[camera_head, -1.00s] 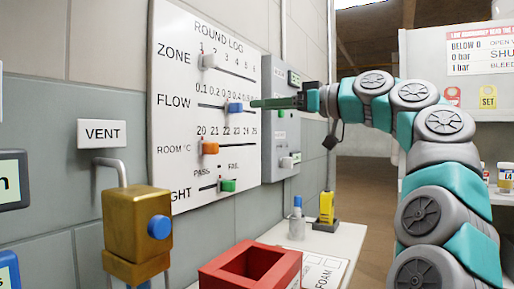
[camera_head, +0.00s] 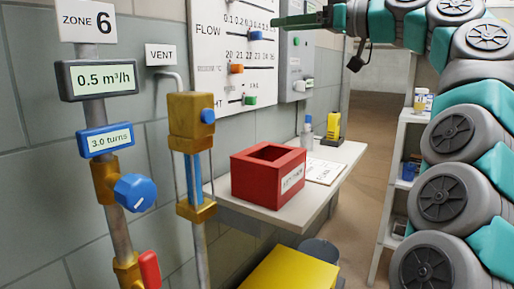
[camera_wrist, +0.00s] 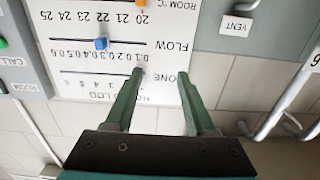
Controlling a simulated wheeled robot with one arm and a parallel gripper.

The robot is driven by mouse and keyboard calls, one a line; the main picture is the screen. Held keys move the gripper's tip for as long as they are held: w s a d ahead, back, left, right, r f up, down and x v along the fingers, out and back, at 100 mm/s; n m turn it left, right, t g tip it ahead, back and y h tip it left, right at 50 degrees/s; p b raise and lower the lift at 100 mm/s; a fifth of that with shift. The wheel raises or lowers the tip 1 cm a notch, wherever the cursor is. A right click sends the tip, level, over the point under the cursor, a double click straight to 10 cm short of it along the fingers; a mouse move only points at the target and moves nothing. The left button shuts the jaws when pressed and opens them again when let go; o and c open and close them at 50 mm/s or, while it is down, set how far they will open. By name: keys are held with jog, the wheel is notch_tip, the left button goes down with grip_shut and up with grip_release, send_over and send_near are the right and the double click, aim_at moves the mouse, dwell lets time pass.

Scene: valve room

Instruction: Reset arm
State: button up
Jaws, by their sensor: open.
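My gripper (camera_head: 274,21) is at the top of the head view, at the end of my teal and grey arm, level with the upper part of the white round log board (camera_head: 205,50). In the wrist view its two green fingers (camera_wrist: 160,75) are spread with nothing between them. The board appears upside down there. The blue FLOW slider (camera_head: 256,35) is just below and left of the fingertips in the head view; it also shows in the wrist view (camera_wrist: 100,43). I cannot tell whether the fingers touch the board.
A red box (camera_head: 252,190) and a yellow device (camera_head: 334,127) stand on the shelf along the wall. Pipes with a blue knob (camera_head: 136,193) and a red lever (camera_head: 149,270) are at left. A yellow block (camera_head: 290,272) is below. White shelving (camera_head: 400,190) is behind my arm.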

jog(key=s+a+f+m+g+h, duration=0.2)
jog(key=s+a+f, duration=0.15)
jog(key=f, duration=0.65)
jog(key=s+a+f+m+g+h, duration=0.1)
jog(key=s+a+f+g+h, duration=0.3)
jog(key=f, duration=0.6)
jog(key=s+f+m+h, duration=0.15)
jog(key=s+f, duration=0.35)
jog(key=f, duration=0.5)
jog(key=s+d+f+m+g+h, duration=0.1)
jog(key=s+d+f+m+h, duration=0.1)
jog(key=s+d+f, duration=0.3)
jog(key=s+d+f+m+g+h, duration=0.2)
jog(key=s+d+f, duration=0.3)
jog(key=s+f, duration=0.7)
jog(key=s+d+f+m+g+h, duration=0.2)
jog(key=s+d+f, duration=0.3)
jog(key=s+f, duration=0.4)
notch_tip(320, 180, down, 3)
jog(key=shift+s+d+r+m+h, duration=0.2)
jog(key=shift+s+d+m+h, duration=0.15)
jog(key=shift+h, duration=0.4)
